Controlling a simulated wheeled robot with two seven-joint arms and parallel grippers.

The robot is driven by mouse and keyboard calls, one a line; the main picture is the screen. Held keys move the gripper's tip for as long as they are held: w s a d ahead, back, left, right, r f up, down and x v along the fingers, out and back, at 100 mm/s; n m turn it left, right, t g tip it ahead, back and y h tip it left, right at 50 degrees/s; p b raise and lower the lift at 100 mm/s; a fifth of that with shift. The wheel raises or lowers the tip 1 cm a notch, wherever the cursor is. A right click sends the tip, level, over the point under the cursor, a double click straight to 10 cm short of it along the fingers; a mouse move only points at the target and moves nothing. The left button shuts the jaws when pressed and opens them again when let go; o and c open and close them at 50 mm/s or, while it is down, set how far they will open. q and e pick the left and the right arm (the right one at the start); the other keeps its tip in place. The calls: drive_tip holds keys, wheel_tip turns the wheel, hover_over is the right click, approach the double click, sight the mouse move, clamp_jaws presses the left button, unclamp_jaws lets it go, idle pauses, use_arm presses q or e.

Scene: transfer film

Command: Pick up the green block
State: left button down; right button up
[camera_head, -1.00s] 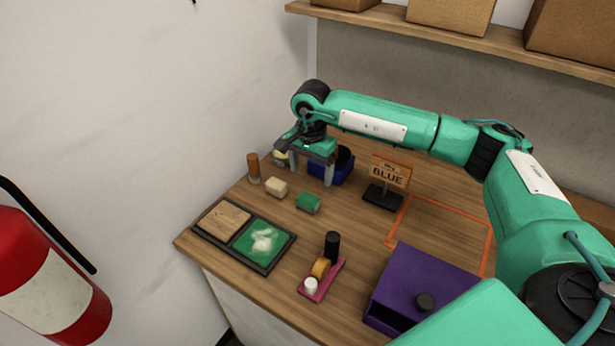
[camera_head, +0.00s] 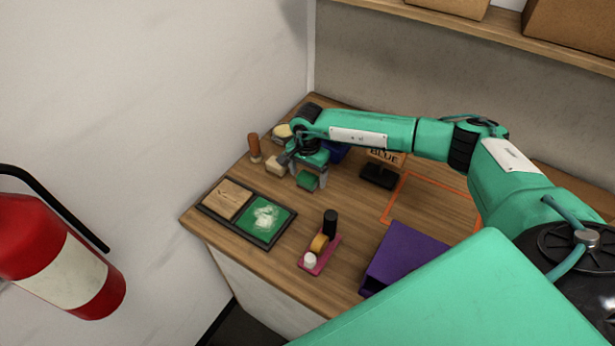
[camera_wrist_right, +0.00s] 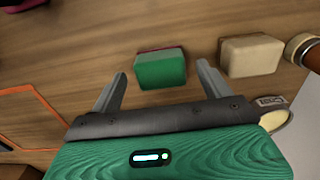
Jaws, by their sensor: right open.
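The green block (camera_head: 307,181) sits on the wooden table, just under my right gripper (camera_head: 309,180). In the right wrist view the green block (camera_wrist_right: 161,70) lies ahead, roughly between the two spread fingers (camera_wrist_right: 161,76), with gaps on both sides. My right gripper is open and empty. A cream block (camera_head: 275,165) is beside the green block; it also shows in the right wrist view (camera_wrist_right: 251,56). My left gripper is not in view.
A brown cylinder (camera_head: 254,147) stands near the cream block. A two-part tray (camera_head: 212,214), a pink holder (camera_head: 325,259) and a purple box (camera_head: 402,252) are nearer the front. An orange outline (camera_head: 392,203) marks the table.

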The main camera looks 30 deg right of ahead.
sight(308, 176)
wheel_tip(308, 176, down, 2)
drive_tip(key=shift+p, duration=0.35)
drive_tip(key=shift+f, duration=0.3)
drive_tip(key=c, duration=1.1)
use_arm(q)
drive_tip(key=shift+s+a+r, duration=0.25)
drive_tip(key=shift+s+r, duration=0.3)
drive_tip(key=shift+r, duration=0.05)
use_arm(e)
drive_tip(key=shift+r, duration=0.1)
